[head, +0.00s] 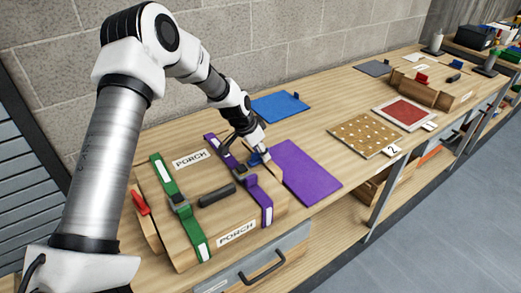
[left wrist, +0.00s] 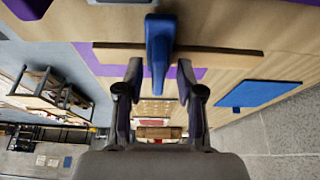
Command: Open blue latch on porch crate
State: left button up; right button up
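The wooden porch crate (head: 215,215) stands on the bench with PORCH labels, a green strap (head: 180,207) and a purple strap (head: 264,203). The blue latch (head: 254,159) is on its right end, partly hidden by my left gripper (head: 262,150). In the left wrist view the blue latch (left wrist: 160,40) sticks out from the crate's wooden side. Its free end lies between the two fingertips of my left gripper (left wrist: 159,72), with a visible gap on each side. The fingers are open. My right gripper is not in view.
A red latch (head: 140,202) is on the crate's left end, and a dark handle (head: 217,195) is on top. A purple mat (head: 303,176) lies right beside the crate. A blue panel (head: 279,106) lies behind. A stone wall (head: 270,45) bounds the bench.

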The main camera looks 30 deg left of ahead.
pick_arm(q)
jog(key=shift+s+r, duration=0.15)
jog(key=shift+s, duration=0.05)
jog(key=shift+s+r, duration=0.2)
jog(key=shift+s, duration=0.05)
jog(key=c, duration=0.3)
jog(key=shift+s+r, duration=0.1)
jog(key=shift+s, duration=0.05)
grip_shut()
jog(key=shift+a, duration=0.1)
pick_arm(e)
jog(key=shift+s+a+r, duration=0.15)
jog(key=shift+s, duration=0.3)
